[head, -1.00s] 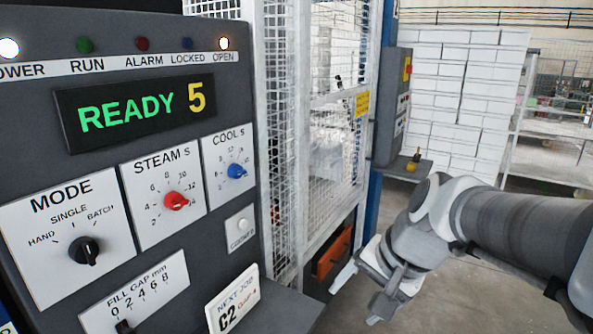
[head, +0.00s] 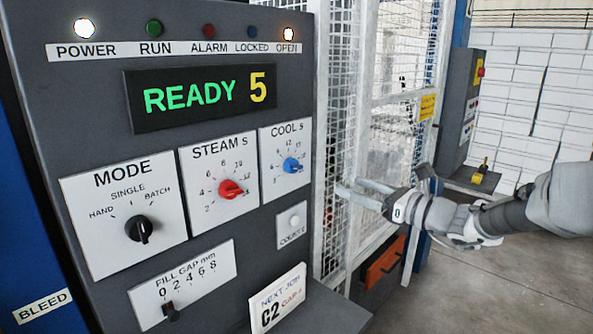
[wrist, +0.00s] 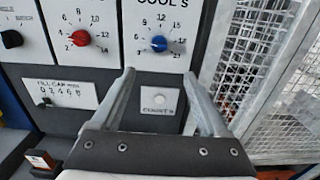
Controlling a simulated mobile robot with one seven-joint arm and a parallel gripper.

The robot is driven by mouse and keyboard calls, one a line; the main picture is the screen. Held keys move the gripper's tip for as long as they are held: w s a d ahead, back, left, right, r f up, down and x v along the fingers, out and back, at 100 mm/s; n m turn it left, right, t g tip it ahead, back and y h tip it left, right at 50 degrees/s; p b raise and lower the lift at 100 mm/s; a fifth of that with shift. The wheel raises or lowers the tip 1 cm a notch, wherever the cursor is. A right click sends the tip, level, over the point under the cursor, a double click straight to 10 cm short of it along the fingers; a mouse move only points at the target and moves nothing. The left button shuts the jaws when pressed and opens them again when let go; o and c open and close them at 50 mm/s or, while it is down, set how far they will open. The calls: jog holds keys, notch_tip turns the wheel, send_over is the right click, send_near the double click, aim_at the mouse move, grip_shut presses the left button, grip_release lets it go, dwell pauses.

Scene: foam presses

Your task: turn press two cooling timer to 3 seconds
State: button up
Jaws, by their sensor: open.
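The blue COOL S knob (head: 292,165) sits on a white plate at the right of the grey control panel, under the display. Its pointer appears to face right, toward the high end of the scale; the exact number is too small to read. It also shows in the wrist view (wrist: 159,43), just beyond and between my fingertips. My gripper (head: 348,186) is open and empty, right of the knob and apart from it, in front of the mesh guard in the head view. In the wrist view my gripper (wrist: 159,75) has its fingers spread below the knob.
The display (head: 205,95) reads READY 5. The red STEAM S knob (head: 230,189) is left of the blue one. A white button (head: 294,221) is below it. The MODE knob (head: 139,229) and fill gap slider (head: 170,311) are lower left. A mesh guard (head: 350,110) borders the panel's right.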

aim_at(298, 169)
jog(key=p+x, duration=0.3)
jog(key=x, duration=1.3)
jog(key=shift+w+a, duration=0.2)
jog(key=shift+a, duration=0.1)
grip_shut()
jog(key=shift+f+b, duration=0.1)
jog(key=shift+b, duration=0.5)
